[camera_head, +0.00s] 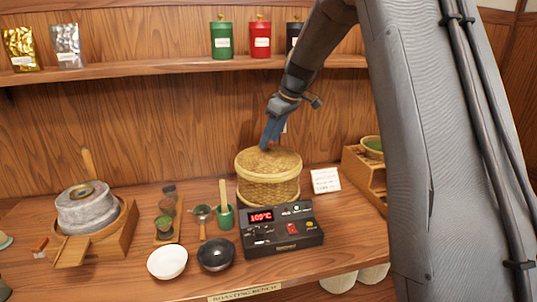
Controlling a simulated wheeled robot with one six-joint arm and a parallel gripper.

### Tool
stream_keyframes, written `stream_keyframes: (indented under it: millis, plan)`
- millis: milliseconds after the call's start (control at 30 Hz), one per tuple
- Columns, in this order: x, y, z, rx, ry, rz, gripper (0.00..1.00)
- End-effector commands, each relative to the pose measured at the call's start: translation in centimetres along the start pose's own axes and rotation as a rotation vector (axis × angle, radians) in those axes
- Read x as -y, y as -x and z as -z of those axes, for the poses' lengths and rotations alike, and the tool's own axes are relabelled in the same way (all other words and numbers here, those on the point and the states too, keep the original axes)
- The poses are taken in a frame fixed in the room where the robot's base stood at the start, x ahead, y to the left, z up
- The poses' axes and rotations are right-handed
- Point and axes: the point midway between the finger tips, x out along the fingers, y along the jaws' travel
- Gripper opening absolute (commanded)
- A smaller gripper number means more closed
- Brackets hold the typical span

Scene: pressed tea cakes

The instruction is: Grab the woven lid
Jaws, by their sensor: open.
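The woven lid (270,162) is round and tan. It sits on top of the woven basket (268,190), towards the back of the wooden bench. My gripper (267,147) points down just over the middle of the lid, with blue fingers. It is open, and its fingertips are at or very near the lid's top. I cannot tell whether they touch it or straddle a knob, since the fingers cover that spot.
A black control box (281,228) reading 109°C stands in front of the basket. A green cup (225,217) is at its left and a white card (325,180) at its right. Bowls (167,262) lie in front. A shelf with tins (221,41) runs above, behind my arm.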

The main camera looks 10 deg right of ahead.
Motion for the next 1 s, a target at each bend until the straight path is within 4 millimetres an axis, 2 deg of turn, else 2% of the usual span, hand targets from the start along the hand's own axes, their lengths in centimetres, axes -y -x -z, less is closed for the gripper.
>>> stream_keyframes:
  millis: [100, 333, 600, 1000]
  plan:
    - [0.0, -0.68, 0.0, 0.0, 0.001, 0.0, 0.47]
    - [-0.03, -0.78, -0.02, 0.0, 0.0, -0.001, 0.46]
    - [-0.04, -0.74, -0.02, 0.0, 0.0, -0.001, 0.0]
    - [-0.09, -0.48, 0.13, -0.002, 0.0, -0.003, 0.0]
